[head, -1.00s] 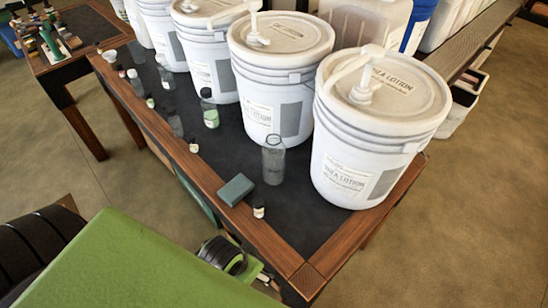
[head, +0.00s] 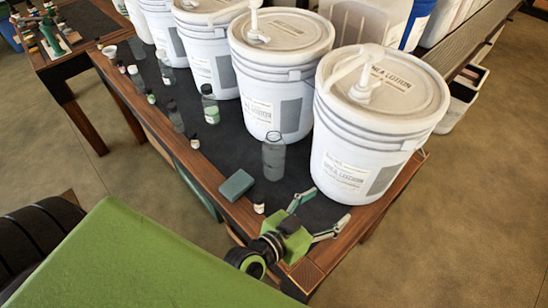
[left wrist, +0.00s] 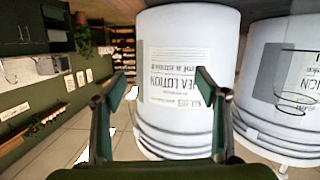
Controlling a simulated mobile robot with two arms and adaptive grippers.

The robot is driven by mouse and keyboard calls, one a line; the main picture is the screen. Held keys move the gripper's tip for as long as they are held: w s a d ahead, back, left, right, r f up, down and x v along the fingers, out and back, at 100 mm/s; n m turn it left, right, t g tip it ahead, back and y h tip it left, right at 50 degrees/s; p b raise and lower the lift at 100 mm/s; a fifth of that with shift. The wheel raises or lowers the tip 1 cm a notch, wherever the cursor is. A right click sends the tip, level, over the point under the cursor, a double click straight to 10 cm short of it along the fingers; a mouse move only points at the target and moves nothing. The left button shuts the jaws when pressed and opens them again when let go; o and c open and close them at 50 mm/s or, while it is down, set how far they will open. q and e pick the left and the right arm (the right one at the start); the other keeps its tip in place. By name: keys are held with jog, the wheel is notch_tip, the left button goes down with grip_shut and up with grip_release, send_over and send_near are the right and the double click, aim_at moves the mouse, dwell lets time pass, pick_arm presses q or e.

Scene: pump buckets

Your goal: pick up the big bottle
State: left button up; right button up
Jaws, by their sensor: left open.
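The largest-looking bottle, a clear grey one without a visible cap (head: 273,157), stands upright on the dark table top in front of the white buckets. A see-through outline at the right of the left wrist view (left wrist: 296,68) is probably this bottle. My left gripper (head: 326,210) is open and empty over the table's near right corner, to the right of and nearer than the bottle, apart from it. In the left wrist view its fingers (left wrist: 168,92) are spread before a white bucket. My right gripper is not in view.
The nearest white pump bucket (head: 345,150) stands just beyond my left gripper, with more buckets in a row to its left. A bottle with green contents (head: 210,106) stands farther left.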

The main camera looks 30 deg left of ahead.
pick_arm(q)
jog(key=w+a+r+n+t+y, duration=0.2)
jog(key=a+n+t+y, duration=0.1)
jog(key=n+y, duration=0.6)
jog(key=y, duration=0.4)
send_near(276, 160)
jog(key=shift+g, duration=0.4)
jog(key=x, duration=0.2)
jog(key=b+x, duration=0.1)
jog(key=x, duration=0.5)
jog(key=shift+w+d+r+b, duration=0.15)
jog(key=shift+r+b, duration=0.1)
jog(key=shift+b, duration=0.15)
jog(key=b+x, duration=0.1)
jog(key=x, duration=0.1)
jog(key=b+x, duration=0.1)
jog(key=x, duration=0.2)
jog(key=shift+a+r, duration=0.15)
jog(key=shift+a, duration=0.3)
jog(key=shift+r, duration=0.1)
jog(key=shift+c, duration=1.1)
jog(key=c, duration=1)
